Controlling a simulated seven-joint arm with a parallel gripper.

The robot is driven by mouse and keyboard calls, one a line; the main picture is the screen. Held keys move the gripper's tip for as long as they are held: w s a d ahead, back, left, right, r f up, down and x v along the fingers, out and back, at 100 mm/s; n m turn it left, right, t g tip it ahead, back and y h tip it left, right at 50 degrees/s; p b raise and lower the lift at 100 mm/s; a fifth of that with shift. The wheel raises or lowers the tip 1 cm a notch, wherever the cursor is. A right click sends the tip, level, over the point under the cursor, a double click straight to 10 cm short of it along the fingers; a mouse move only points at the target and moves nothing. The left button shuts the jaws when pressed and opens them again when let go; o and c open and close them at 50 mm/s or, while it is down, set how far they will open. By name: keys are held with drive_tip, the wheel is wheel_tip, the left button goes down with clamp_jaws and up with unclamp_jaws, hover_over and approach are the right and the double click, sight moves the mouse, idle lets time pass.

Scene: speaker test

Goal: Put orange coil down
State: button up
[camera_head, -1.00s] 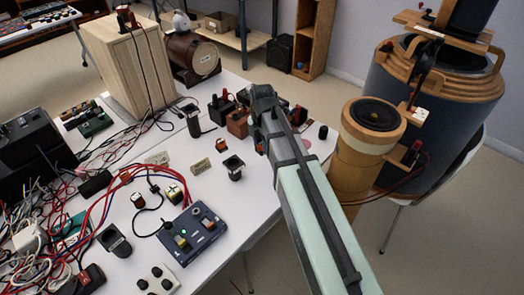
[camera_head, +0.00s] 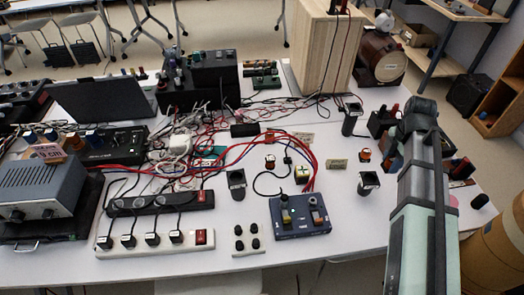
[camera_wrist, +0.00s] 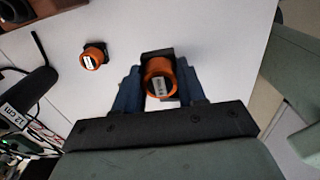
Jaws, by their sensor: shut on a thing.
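In the wrist view, my gripper (camera_wrist: 160,88) is shut on an orange coil (camera_wrist: 158,68) with a white label and a dark base, one finger on each side. Whether that coil touches the white table cannot be told. A second, smaller-looking orange coil (camera_wrist: 95,57) stands on the table to the left, apart from the gripper; it seems to be the one left of my arm in the head view (camera_head: 365,155). In the head view, my gripper (camera_head: 418,108) is over the table's right part, and the arm hides the held coil.
The white table (camera_head: 340,215) has bare patches around the blue control box (camera_head: 300,216). Black cup-like holders (camera_head: 369,183) stand nearby. Cables and a power strip (camera_head: 155,240) crowd the left. A wooden box (camera_head: 325,50) stands behind. Dark red-topped parts (camera_head: 383,120) sit beside my gripper.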

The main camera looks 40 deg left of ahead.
drive_tip(key=s+a+n, duration=0.2)
drive_tip(key=s+a, duration=0.3)
drive_tip(key=a, duration=0.7)
drive_tip(key=s+a+n, duration=0.3)
drive_tip(key=s+a, duration=0.2)
drive_tip(key=a, duration=0.7)
drive_tip(key=r+n, duration=0.1)
drive_tip(key=n, duration=0.3)
hover_over(216, 155)
drive_tip(key=shift+f, duration=4.8)
drive_tip(key=shift+f, duration=0.15)
drive_tip(key=o, duration=1.1)
wheel_tip(216, 155, up, 12)
